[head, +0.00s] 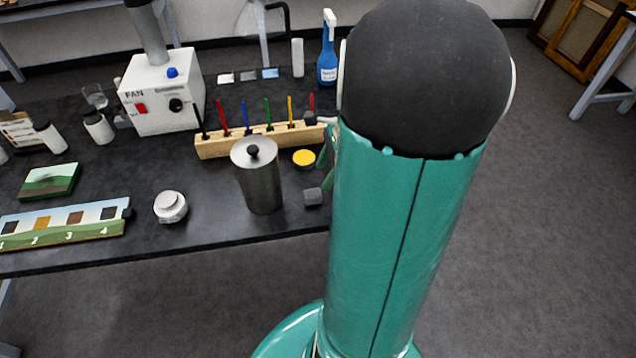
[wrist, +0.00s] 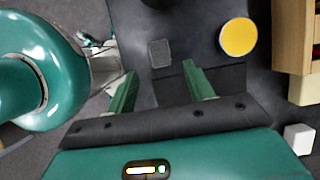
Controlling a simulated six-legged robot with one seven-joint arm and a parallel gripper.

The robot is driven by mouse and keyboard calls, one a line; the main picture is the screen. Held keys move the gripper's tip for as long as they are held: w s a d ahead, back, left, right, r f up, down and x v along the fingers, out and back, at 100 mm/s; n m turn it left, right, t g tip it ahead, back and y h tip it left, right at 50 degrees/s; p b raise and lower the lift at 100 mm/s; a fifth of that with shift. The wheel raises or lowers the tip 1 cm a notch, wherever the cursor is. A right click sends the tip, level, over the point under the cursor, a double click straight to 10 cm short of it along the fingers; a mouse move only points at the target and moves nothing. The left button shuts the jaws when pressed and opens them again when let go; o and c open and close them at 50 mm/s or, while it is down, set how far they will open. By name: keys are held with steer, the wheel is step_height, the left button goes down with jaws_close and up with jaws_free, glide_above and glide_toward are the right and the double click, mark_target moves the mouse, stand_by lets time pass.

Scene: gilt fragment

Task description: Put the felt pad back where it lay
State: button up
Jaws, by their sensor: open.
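A small dark grey square pad, which looks like the felt pad (head: 313,197), lies flat on the black table near its front edge, right of the metal canister. It also shows in the wrist view (wrist: 160,52), just beyond the fingertips. My gripper (wrist: 163,78) is open and empty, with its two green fingers apart and the pad ahead of the gap between them. In the head view my arm hides most of the gripper. I cannot tell the height of the fingers above the table.
A yellow round lid (head: 304,158) sits behind the pad. A steel canister (head: 260,178) stands left of it. A wooden rack (head: 250,140) with coloured tools is behind. A white jar (head: 171,207), a numbered board (head: 66,225) and a fan box (head: 163,95) are further left.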

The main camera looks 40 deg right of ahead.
steer(key=v, duration=0.5)
steer(key=shift+s, duration=0.1)
stand_by(0.5)
